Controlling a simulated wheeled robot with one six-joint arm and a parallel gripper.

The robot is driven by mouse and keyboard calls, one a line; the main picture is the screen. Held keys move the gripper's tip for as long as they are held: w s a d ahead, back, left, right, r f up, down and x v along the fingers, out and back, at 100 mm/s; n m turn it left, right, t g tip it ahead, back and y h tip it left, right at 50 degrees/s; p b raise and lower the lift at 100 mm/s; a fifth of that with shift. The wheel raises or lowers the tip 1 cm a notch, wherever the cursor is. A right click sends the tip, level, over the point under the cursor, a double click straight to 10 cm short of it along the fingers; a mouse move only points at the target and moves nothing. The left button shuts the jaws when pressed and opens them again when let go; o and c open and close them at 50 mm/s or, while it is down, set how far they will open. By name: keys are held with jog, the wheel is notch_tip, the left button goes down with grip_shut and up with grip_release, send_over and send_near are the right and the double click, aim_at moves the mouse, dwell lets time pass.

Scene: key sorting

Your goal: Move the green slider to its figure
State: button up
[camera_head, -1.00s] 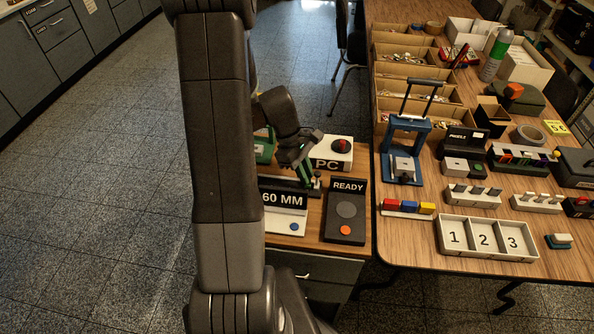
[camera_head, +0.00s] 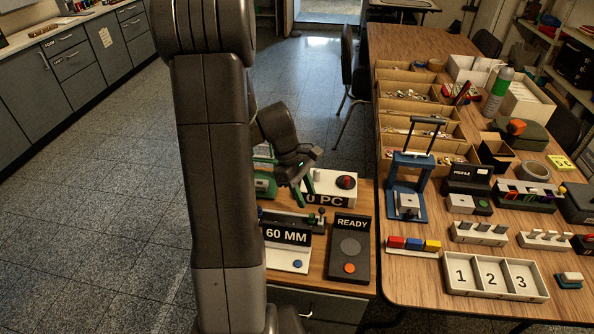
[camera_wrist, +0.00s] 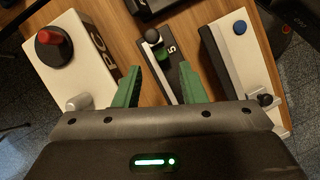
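The green slider (camera_wrist: 161,57) shows in the wrist view on a narrow dark rail (camera_wrist: 172,86), close to a black round knob (camera_wrist: 152,36). A white "5" is printed beside it. In the head view the rail (camera_head: 284,218) lies behind the "60 MM" sign (camera_head: 287,236). My gripper (camera_wrist: 160,76) has its two green fingers wide apart, one on each side of the rail in the wrist view, with nothing between them held. In the head view my gripper (camera_head: 302,196) is above and behind the rail.
A white box marked "PC" with a red knob (camera_head: 346,182) stands just behind the rail. A "READY" panel (camera_head: 350,268) with an orange button stands to the right of the sign. The worktable at right holds a blue press (camera_head: 407,190) and a numbered tray (camera_head: 497,293).

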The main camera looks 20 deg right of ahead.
aim_at(312, 214)
jog(key=v, duration=0.8)
jog(key=shift+r, duration=0.2)
jog(key=x, duration=1.3)
jog(key=shift+f+b, duration=0.3)
jog(key=shift+a+f, duration=0.15)
jog(key=shift+f, duration=0.1)
jog(key=shift+w+a, duration=0.5)
jog(key=shift+a, duration=0.2)
jog(key=shift+r, duration=0.1)
